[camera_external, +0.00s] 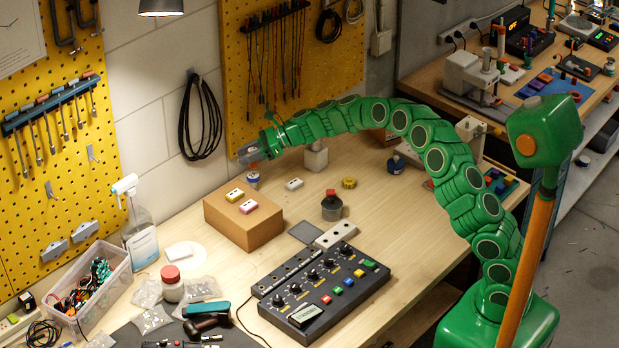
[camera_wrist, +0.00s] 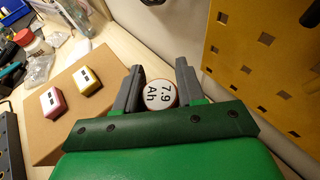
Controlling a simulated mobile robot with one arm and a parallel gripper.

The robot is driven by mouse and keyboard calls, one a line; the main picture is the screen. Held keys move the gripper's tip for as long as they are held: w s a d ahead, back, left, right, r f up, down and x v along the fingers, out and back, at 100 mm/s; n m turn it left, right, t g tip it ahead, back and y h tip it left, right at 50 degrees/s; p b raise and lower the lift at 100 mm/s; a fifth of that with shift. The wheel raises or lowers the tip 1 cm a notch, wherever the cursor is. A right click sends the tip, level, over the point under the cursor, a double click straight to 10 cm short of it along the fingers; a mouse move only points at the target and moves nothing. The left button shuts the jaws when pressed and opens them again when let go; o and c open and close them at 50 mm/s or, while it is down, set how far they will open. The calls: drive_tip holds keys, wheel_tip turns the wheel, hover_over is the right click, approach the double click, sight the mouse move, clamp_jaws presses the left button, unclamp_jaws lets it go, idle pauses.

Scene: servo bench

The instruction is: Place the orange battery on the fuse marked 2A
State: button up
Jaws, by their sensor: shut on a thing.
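My gripper (camera_external: 248,153) is above the bench, just behind the cardboard box. The rest of the battery is hidden. A yellow fuse-like block (camera_external: 235,195) and a pink one (camera_external: 248,207) lie on the box top. The wrist view also shows the pink block (camera_wrist: 52,102) and the yellow block (camera_wrist: 87,80). A whitish block (camera_external: 294,184) lies on the bench. I cannot read any 2A mark.
The cardboard box (camera_external: 243,226) stands on the bench. A blue-and-white item (camera_external: 253,180) is below my gripper. A dark grey pot (camera_external: 332,208) and a control panel (camera_external: 325,290) are to the right. The yellow pegboard (camera_external: 290,60) is close behind. Bench right of the pot is mostly clear.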

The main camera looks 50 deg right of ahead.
drive_tip(key=shift+w+f, duration=0.15)
drive_tip(key=shift+f, duration=0.1)
drive_tip(key=shift+w+f, duration=0.1)
drive_tip(key=shift+f, duration=1.45)
drive_tip(key=shift+f, duration=0.15)
drive_tip(key=o, duration=1.1)
drive_tip(key=shift+d+r, duration=0.15)
drive_tip(key=shift+r, duration=0.05)
drive_tip(key=v, duration=1.1)
drive_tip(key=shift+s+d+r, duration=0.2)
drive_tip(key=shift+s+d, duration=0.05)
drive_tip(key=shift+s, duration=0.05)
